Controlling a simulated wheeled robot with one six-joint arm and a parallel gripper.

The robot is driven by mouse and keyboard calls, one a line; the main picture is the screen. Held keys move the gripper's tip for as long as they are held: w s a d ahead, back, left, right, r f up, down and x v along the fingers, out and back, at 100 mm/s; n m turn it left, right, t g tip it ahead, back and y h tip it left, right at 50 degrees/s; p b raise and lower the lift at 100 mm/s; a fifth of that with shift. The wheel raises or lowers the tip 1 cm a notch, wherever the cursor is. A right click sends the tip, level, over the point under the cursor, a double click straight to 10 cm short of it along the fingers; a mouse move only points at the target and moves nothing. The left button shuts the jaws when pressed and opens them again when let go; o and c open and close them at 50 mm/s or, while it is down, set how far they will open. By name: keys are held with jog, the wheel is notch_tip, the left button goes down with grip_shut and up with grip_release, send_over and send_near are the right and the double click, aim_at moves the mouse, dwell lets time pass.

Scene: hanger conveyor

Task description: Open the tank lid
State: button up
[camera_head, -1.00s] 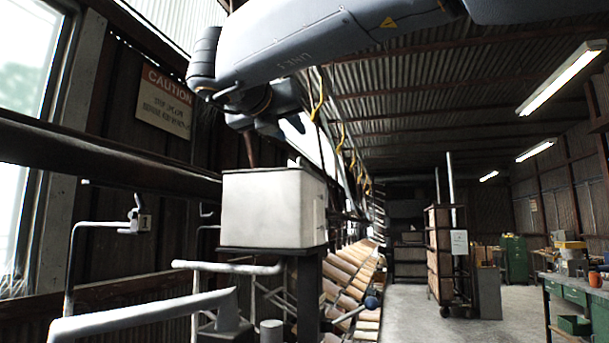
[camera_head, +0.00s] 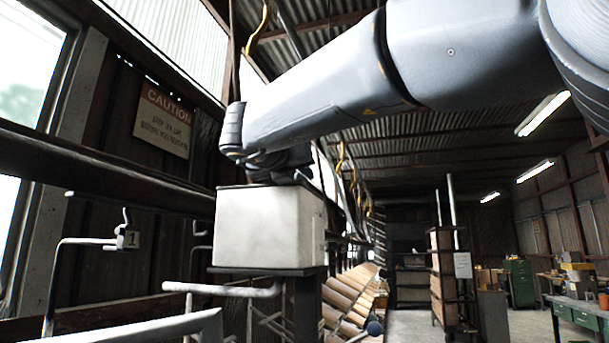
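The tank (camera_head: 268,228) is a pale grey-white box on a dark post in the middle of the view. My arm reaches in from the upper right, and its wrist end is just above the tank's top. The lid cannot be made out as a separate part, and the tank's top edge looks level. My gripper's fingers are hidden behind the wrist and the tank, so I cannot see whether they are open or touch the tank.
Pale pipe rails (camera_head: 225,290) stand in front of the tank. A hook post marked 1 (camera_head: 127,238) is at left below a dark beam (camera_head: 100,170). Sloped rollers (camera_head: 345,290) lie behind right. A workbench (camera_head: 580,310) is far right, with open floor before it.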

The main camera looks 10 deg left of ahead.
jog(key=shift+w+d, duration=0.1)
jog(key=shift+w, duration=0.2)
grip_shut()
